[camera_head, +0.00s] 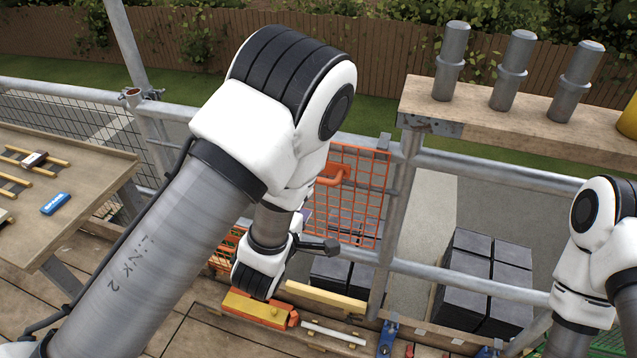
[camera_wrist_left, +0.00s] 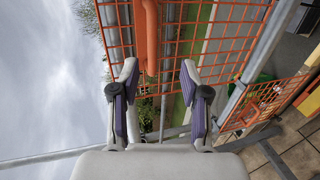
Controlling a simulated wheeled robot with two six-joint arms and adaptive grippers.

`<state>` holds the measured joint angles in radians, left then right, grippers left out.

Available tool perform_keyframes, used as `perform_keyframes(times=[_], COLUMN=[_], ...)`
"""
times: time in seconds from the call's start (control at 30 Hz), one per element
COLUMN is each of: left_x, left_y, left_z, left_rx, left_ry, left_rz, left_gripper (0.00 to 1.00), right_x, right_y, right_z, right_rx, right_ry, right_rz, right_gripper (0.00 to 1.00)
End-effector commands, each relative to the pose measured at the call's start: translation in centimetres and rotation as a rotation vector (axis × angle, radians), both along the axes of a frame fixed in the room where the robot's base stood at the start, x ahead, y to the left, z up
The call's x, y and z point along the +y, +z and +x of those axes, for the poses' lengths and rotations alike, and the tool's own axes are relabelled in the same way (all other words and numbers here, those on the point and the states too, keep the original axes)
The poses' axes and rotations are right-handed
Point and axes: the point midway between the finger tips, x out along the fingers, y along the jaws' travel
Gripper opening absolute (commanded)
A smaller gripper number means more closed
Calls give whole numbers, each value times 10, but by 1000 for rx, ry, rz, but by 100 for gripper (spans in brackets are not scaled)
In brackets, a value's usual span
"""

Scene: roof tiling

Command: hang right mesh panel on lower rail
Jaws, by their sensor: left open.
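An orange mesh panel (camera_head: 362,212) stands upright beside a grey post in the head view, partly hidden by my left arm. Its thick orange handle (camera_head: 334,174) faces me; it also shows in the left wrist view (camera_wrist_left: 150,40). My left gripper (camera_wrist_left: 159,72) is open, its two fingers apart on either side of the handle's lower end, with gaps on both sides. In the head view its fingers are mostly hidden behind my wrist. The lower rail (camera_head: 455,281) runs right from the post. I cannot tell whether the panel touches it. My right gripper is out of view.
A second orange mesh piece (camera_head: 224,246) shows low at left. An orange-yellow tool (camera_head: 257,308) lies on the deck. Dark tile stacks (camera_head: 484,278) stand beyond the rails. A wooden plank (camera_head: 540,108) carries grey cylinders. A workbench (camera_head: 98,165) is at left.

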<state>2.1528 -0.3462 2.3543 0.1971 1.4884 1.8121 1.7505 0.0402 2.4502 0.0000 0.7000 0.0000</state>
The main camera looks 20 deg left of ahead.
Motion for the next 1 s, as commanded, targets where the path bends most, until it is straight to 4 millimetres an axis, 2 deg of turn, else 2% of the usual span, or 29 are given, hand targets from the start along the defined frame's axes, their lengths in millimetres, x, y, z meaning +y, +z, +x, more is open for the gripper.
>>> perform_keyframes(times=[0.03, 0.1, 0.27, 0.8, 1.0], left_x=[-2, -1, -1, -3, -4], left_y=[12, 14, 8, -12, -14], left_z=[2, 5, 16, 88, 102], left_rx=[-11, -18, -18, -15, -14], left_ry=[-4, -3, -3, -2, -2], left_rz=[4, 3, 1, 2, 4], left_gripper=[46, 46, 46, 46, 46], right_x=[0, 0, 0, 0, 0], right_y=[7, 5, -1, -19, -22], right_z=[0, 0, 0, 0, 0], right_rx=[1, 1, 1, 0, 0], right_ry=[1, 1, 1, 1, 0], right_rz=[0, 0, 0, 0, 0], right_gripper=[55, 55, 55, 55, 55])
